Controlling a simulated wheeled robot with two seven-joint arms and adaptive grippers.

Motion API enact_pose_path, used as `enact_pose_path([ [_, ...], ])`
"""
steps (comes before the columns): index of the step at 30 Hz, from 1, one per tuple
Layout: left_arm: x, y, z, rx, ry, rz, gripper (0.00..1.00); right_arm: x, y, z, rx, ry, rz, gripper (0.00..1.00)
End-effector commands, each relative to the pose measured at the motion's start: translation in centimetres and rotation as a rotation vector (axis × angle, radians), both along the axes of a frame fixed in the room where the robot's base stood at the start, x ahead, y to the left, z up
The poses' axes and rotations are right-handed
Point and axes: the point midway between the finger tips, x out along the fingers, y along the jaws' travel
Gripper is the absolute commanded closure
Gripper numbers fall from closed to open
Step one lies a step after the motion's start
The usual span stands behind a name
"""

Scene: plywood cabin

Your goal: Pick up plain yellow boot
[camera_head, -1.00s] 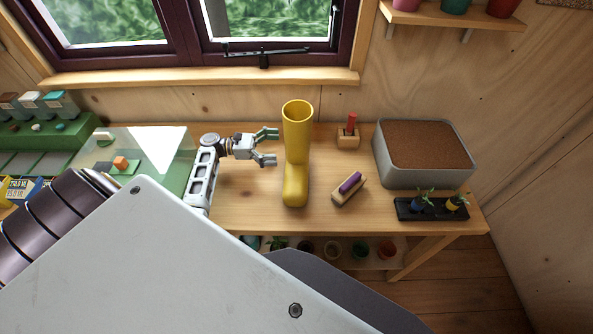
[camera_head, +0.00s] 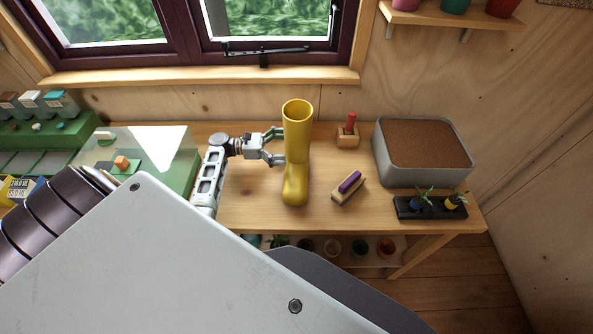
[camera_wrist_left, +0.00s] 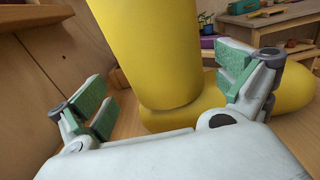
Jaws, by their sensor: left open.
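The plain yellow boot (camera_head: 296,150) stands upright on the wooden table, its toe toward the front edge. My left gripper (camera_head: 280,146) is open at the left side of the boot's shaft, with its fingertips reaching the shaft. In the left wrist view the boot (camera_wrist_left: 155,50) rises between the two green-padded fingers of my left gripper (camera_wrist_left: 170,85). A gap shows between the left finger and the shaft. I cannot tell whether the right finger touches the boot. My right gripper is not in view.
A brush with a purple top (camera_head: 349,184) lies right of the boot. A small wooden block with a red handle (camera_head: 348,135) stands behind it. A grey soil-filled tub (camera_head: 424,175) and a black plant tray (camera_head: 402,211) sit at the right. The window wall is close behind.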

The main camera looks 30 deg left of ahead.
Motion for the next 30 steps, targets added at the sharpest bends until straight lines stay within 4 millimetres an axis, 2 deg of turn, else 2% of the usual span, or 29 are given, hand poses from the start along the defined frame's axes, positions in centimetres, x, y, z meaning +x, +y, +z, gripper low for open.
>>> enact_pose_path([
  [12,1.9,-3.6,0.2,0.000,0.000,0.001,0.00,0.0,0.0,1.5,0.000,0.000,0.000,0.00],
  [29,2.1,-4.0,0.0,0.000,0.001,0.001,0.00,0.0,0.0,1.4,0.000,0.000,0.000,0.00],
  [30,2.1,-4.0,0.0,0.000,0.001,0.001,0.05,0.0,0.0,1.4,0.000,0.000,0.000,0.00],
])
